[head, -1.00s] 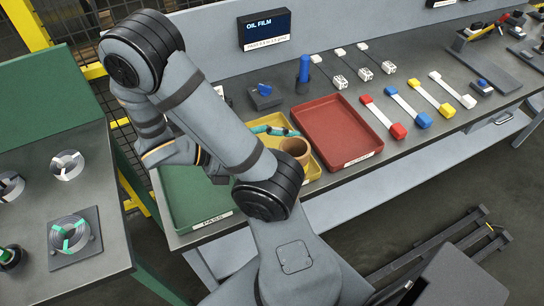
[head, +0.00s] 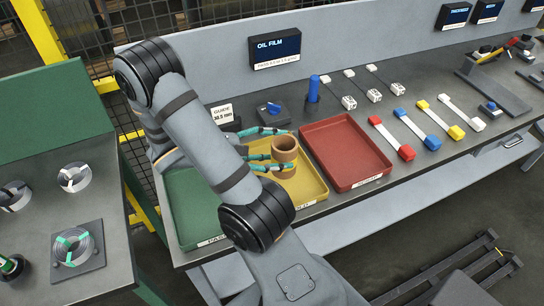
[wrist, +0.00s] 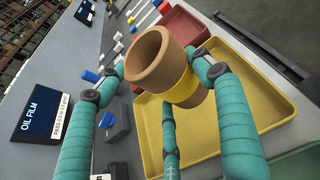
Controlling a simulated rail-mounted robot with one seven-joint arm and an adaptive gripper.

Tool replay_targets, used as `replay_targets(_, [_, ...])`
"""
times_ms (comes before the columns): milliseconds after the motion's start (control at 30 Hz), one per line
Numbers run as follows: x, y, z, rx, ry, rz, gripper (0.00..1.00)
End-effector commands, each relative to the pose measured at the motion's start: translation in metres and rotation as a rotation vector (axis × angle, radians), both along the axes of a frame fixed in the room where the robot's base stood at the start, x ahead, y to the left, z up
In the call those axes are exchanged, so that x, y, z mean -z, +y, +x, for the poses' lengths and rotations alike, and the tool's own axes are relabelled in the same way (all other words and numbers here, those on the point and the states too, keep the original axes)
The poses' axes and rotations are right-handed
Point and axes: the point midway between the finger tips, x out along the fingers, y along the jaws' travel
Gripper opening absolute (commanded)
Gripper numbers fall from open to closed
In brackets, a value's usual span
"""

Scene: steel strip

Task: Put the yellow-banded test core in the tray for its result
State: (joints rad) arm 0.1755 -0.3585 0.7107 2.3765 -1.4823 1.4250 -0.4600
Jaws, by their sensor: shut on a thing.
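The test core (head: 286,152) is a brown, hollow cylinder, and its yellow band shows in the wrist view (wrist: 183,88). My gripper (head: 281,160) has teal fingers closed around the core's sides; it also shows in the wrist view (wrist: 160,75). The core is over the rear part of the yellow tray (head: 312,193), roughly upright in the head view. I cannot tell whether its base touches the tray floor. The green tray (head: 190,210) is to the left, partly hidden by my arm. The red tray (head: 345,150) is to the right.
An oil film display (head: 275,48) stands at the back. A blue-knobbed device (head: 273,113) and a blue cylinder (head: 313,88) stand behind the trays. Several colour-ended strips (head: 392,138) lie to the right. A side bench (head: 100,190) at left holds coiled strips.

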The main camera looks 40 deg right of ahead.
Motion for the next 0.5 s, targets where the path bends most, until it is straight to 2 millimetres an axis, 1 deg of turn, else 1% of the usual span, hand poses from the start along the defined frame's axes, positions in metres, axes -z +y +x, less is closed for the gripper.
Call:
replay_targets(100, [0.011, -0.008, 0.018, 0.003, 0.001, 0.0, 0.38])
replay_targets(200, [0.017, -0.012, 0.027, 0.003, 0.001, 0.0, 0.38])
replay_targets(367, [0.027, -0.013, 0.03, 0.001, 0.004, -0.001, 0.38])
replay_targets(500, [0.047, -0.013, 0.03, 0.0, 0.006, 0.0, 0.38])
